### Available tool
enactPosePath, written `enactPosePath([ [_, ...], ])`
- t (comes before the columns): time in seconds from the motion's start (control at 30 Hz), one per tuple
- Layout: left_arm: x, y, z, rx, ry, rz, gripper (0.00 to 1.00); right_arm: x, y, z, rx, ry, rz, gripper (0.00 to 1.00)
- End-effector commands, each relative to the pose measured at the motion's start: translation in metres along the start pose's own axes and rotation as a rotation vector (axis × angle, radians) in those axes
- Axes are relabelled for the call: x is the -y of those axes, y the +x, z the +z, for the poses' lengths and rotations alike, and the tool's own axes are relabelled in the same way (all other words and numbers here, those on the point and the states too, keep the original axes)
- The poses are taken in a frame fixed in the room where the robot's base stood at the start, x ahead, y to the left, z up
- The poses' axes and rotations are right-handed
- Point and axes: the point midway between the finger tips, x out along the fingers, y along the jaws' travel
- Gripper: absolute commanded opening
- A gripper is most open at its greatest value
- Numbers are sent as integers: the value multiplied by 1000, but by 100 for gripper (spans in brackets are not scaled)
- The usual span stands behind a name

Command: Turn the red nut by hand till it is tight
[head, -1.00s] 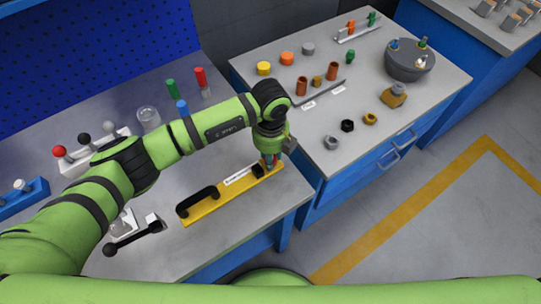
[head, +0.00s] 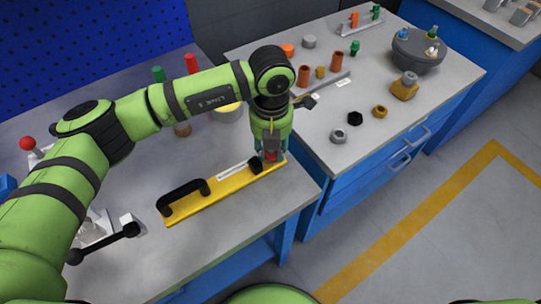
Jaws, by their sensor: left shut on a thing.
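The red nut (head: 271,157) is at the right end of a yellow bar (head: 215,197) that lies on the grey workbench. Only a small part of the nut shows between the fingers. My left gripper (head: 271,158) points down over this end of the bar and is shut on the red nut. The fingers and wrist hide most of the nut and whatever is under it. A black knob (head: 255,165) on the bar sits just left of the fingers. My right gripper is not in view.
A black handle (head: 184,195) stands on the yellow bar's left part. A black-knobbed lever (head: 105,244) lies at the bench front left. Across a narrow gap, a blue cabinet (head: 352,171) carries loose nuts, cylinders and a grey round holder (head: 418,51).

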Motion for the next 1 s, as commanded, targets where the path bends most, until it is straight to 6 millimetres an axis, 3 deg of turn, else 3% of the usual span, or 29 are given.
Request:
enactPosePath([
  [0.03,0,6,1,4,45,2,0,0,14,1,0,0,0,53],
  [0.1,0,6,1,4,111,3,0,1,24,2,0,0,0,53],
  [0.5,1,3,0,2,435,3,0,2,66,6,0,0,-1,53],
  [0.7,2,0,0,1,525,2,0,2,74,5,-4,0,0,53],
  [1.0,2,-1,0,1,527,1,0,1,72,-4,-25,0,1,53],
])
